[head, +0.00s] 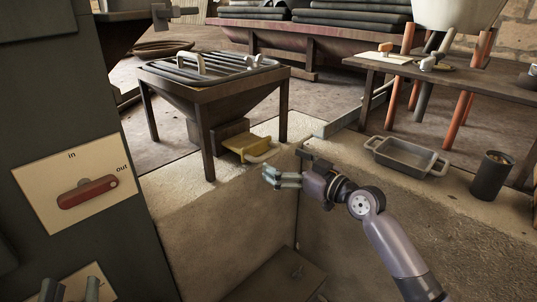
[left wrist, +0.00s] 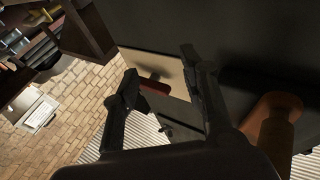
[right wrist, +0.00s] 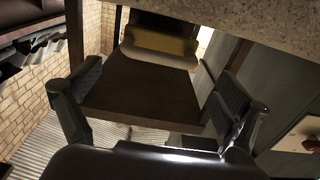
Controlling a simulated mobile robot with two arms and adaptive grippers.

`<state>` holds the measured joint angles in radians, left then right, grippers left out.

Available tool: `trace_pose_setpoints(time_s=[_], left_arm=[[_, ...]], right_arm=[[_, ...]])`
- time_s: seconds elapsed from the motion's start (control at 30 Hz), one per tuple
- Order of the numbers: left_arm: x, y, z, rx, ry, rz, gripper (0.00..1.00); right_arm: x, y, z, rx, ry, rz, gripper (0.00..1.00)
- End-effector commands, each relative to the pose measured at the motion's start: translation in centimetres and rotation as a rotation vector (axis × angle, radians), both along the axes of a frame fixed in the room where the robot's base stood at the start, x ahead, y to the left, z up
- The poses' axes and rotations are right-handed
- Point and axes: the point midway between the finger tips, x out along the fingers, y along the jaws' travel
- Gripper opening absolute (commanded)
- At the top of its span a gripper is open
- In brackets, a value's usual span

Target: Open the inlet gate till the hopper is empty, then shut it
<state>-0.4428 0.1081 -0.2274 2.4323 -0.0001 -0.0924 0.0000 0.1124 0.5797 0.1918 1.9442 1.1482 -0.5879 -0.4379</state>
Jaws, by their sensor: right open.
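The hopper (head: 232,92) is a dark funnel on legs with a barred grate on top. A yellow gate plate (head: 240,143) with a pale handle (head: 262,156) sticks out at its base. Yellow also shows at the top of the right wrist view (right wrist: 160,42). My right gripper (head: 270,177) is open and empty, just below and in front of the handle, apart from it. My left gripper (head: 71,290) is open at the lower left, below a red lever (head: 85,194). The lever also shows beyond its fingers in the left wrist view (left wrist: 152,86). The hopper's inside is mostly hidden.
The lever sits on a cream plate (head: 44,190) marked "in" and "out", on a dark cabinet (head: 50,75). A grey pan (head: 401,158) and a dark cup (head: 491,175) stand on the ledge at right. A sunken pit with stone walls lies below my right arm.

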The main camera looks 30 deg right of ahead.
Motion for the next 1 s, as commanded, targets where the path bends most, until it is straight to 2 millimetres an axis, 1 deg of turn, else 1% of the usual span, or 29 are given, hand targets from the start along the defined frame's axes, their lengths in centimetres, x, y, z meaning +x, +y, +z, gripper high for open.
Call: trace_pose_setpoints(time_s=[0.03, 0.2, 0.3, 0.4, 0.73, 1.0], left_arm=[[-0.1, 0.0, 0.2, -0.005, -0.016, -0.001, 0.4], [-0.4, -0.1, 1.2, -0.02, -0.07, -0.005, 0.4], [-0.6, -0.1, 1.7, -0.028, -0.1, -0.007, 0.4], [-0.8, -0.1, 2.0, -0.033, -0.118, -0.008, 0.4], [-0.8, -0.1, 2.2, -0.035, -0.126, -0.008, 0.4], [-0.8, -0.1, 2.2, -0.035, -0.125, -0.008, 0.4]], right_arm=[[1.0, 0.3, 0.1, 0.004, -0.004, 0.0, 0.94], [3.5, 1.2, 0.0, 0.002, -0.002, 0.0, 0.94], [4.5, 1.5, 0.0, 0.003, -0.001, -0.001, 0.94], [5.1, 1.8, 0.0, 0.0, 0.0, 0.0, 0.94], [5.4, 1.9, -0.1, 0.0, 0.001, 0.0, 0.94], [5.3, 1.8, 0.0, 0.0, 0.001, 0.0, 0.76]])
